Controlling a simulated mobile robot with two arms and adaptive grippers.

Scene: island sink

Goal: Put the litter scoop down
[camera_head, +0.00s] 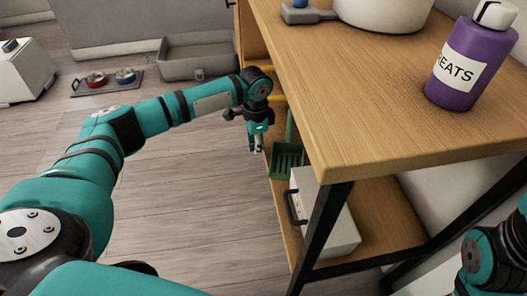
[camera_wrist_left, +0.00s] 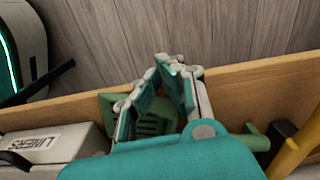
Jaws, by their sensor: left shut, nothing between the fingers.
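The green litter scoop (camera_head: 287,158) lies on the lower shelf (camera_head: 383,230) of the wooden table, its slotted head near the shelf's front edge and its handle running back. In the left wrist view the scoop (camera_wrist_left: 113,105) is partly hidden behind my fingers. My left gripper (camera_head: 257,147) is just left of the scoop head, at the shelf edge. Its fingertips also show in the left wrist view (camera_wrist_left: 178,64), with nothing held between them. I cannot tell whether a finger touches the scoop. Part of my right arm shows at the lower right; its gripper is out of view.
A white box labelled LINERS (camera_wrist_left: 48,143) stands beside the scoop on the shelf; it also shows in the head view (camera_head: 330,225). A purple treats bottle (camera_head: 465,60) stands on the tabletop (camera_head: 350,90). A grey litter tray (camera_head: 195,60) and bowls (camera_head: 95,79) are on the open floor.

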